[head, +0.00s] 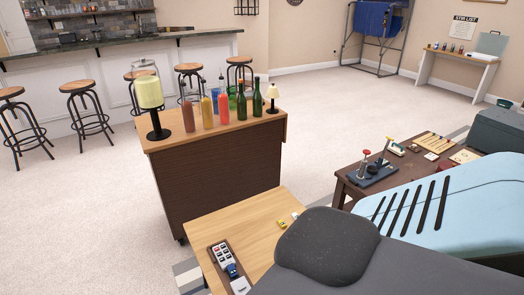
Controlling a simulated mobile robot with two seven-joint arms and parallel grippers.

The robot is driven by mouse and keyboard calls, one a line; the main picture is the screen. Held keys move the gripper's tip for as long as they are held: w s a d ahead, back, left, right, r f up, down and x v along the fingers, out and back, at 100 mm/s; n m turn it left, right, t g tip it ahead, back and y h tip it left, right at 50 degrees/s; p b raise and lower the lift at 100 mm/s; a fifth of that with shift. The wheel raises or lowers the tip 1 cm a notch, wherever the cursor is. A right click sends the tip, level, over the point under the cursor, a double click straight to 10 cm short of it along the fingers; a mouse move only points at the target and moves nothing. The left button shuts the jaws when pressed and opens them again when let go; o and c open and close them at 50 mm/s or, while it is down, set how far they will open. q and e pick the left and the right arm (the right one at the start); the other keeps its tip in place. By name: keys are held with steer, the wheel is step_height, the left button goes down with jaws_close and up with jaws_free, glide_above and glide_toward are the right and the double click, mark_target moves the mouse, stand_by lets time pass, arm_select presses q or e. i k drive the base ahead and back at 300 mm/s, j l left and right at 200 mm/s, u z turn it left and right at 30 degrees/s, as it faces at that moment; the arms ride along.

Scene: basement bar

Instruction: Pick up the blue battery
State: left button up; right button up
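A light wooden table (237,215) stands low in the middle of the view. On its near left edge is a dark tray (213,250) with a white remote-like item with dark and red buttons (221,256). A small blue item (232,270) lies just below it in the tray; it could be the blue battery, but it is too small to be sure. A white piece (240,286) is beside it. Small yellow items (281,223) lie farther right on the table. Neither of my grippers is in view. A grey rounded shape hides the table's right part.
A dark low table (345,188) with small gadgets is at right. Bar stools line the counter (120,42). Open carpet (90,220) lies left.

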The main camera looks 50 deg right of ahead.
mark_target(233, 271)
steer(key=i+z, duration=0.1)
steer(key=z, duration=0.35)
steer(key=i+j+z, duration=0.1)
steer(key=z, duration=0.4)
steer(key=j+z, duration=0.15)
steer(key=z, duration=0.3)
steer(key=i+j+z, duration=0.15)
steer(key=z, duration=0.2)
steer(key=i+j+z, duration=0.15)
steer(key=z, duration=0.2)
steer(key=i+j+z, duration=0.1)
steer(key=j+z, duration=0.25)
steer(key=l, duration=0.1)
